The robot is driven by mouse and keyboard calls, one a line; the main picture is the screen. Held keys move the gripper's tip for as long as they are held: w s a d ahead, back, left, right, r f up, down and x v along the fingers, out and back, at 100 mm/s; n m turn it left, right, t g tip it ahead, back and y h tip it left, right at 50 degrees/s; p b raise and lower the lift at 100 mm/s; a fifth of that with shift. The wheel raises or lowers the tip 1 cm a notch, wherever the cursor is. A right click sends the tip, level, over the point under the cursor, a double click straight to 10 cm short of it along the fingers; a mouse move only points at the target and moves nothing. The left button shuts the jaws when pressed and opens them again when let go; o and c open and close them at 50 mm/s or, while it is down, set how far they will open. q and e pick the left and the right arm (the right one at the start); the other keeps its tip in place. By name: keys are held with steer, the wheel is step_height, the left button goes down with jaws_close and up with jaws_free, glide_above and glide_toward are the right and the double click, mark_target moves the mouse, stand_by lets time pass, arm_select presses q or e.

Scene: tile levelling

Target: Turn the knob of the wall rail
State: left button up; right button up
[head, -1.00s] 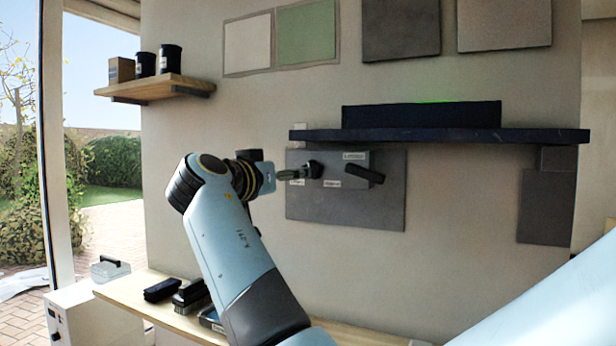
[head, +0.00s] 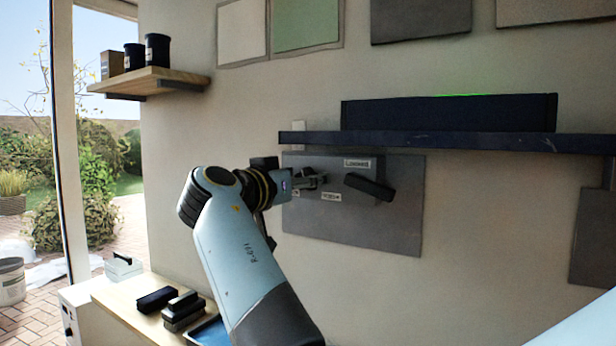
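The dark blue wall rail (head: 480,144) runs across the wall, with a long black box (head: 400,114) showing a thin green light line on top. Below it, a grey plate (head: 375,232) carries small white labels and a black lever-like bar (head: 369,187) that slopes down to the right. My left gripper (head: 317,181) is at the left part of this plate, left of the bar and apart from it. Its fingers overlap a small dark knob, mostly hidden, so I cannot tell whether they grip it. My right gripper is out of view.
A wooden shelf (head: 124,82) with dark canisters is at upper left. A low bench (head: 112,297) below holds black blocks (head: 182,309) and a blue tray (head: 209,332). Sample tiles (head: 305,22) hang above.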

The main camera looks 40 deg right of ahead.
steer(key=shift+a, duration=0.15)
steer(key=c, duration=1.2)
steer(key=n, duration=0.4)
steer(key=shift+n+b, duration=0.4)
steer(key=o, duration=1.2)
